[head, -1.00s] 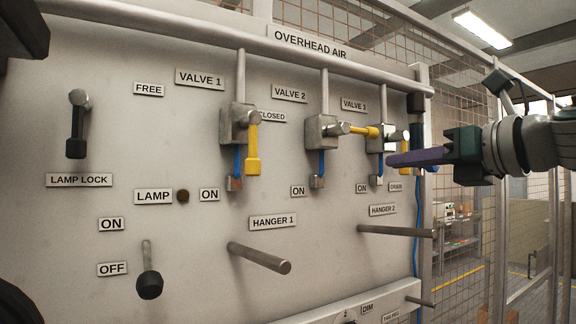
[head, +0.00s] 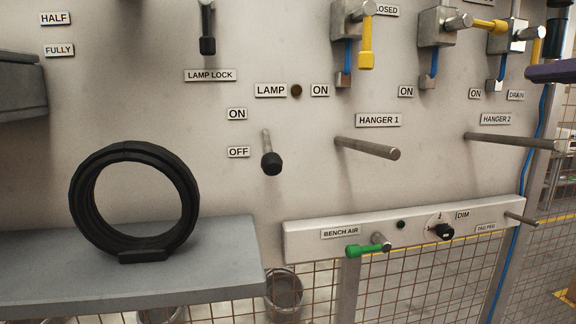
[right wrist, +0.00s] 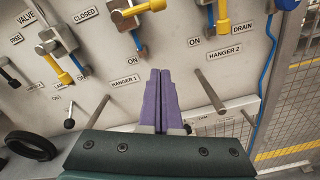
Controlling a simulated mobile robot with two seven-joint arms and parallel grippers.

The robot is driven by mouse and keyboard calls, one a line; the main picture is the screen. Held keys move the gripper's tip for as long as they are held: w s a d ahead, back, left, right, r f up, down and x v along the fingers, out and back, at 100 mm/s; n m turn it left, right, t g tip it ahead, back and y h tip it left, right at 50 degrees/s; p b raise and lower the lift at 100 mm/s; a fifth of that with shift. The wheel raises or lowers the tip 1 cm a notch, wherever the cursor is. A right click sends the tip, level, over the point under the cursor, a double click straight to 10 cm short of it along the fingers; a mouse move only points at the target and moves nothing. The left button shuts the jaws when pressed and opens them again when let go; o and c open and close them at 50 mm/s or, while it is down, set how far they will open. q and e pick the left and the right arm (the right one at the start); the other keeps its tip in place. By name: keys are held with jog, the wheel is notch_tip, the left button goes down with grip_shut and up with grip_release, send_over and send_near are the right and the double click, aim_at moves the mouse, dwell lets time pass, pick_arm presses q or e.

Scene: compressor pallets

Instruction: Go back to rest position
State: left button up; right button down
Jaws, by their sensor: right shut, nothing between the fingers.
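My right gripper (head: 552,71) shows only in part at the right edge of the head view, as purple fingers in front of the panel near the drain label. In the right wrist view its two purple fingers (right wrist: 161,88) lie together, with nothing between them. They point at the panel between the Hanger 1 label and the Hanger 2 peg (right wrist: 210,91), and seem clear of both. The rest of the right arm is outside the head view. My left gripper is not in view.
The upright panel holds yellow valve handles (head: 366,45), a Hanger 1 peg (head: 368,148), a Hanger 2 peg (head: 512,141) and a black-knobbed lever (head: 271,162). A black ring (head: 82,205) stands on a grey shelf (head: 220,275). A bench air strip (head: 300,240) juts out below.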

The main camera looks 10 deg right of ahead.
jog(key=s+a+f+m+g+h+p, duration=0.25)
jog(key=s+a+f+m, duration=0.3)
jog(key=f+m, duration=0.4)
jog(key=s+a+f+m+g+h+p, duration=0.15)
jog(key=s+a+f+m+g, duration=0.35)
jog(key=f+m, duration=0.5)
jog(key=s+a+f+m+g+y+p, duration=0.1)
jog(key=s+a+f+m+g, duration=0.1)
jog(key=s, duration=0.6)
jog(key=s+a+f+m+g+y+p, duration=0.1)
jog(key=s+a+m+g, duration=0.3)
jog(key=s+m, duration=0.5)
jog(key=shift+s+a+f+y+p, duration=0.3)
jog(key=shift+a+f+y+p, duration=0.15)
jog(key=shift+a, duration=0.55)
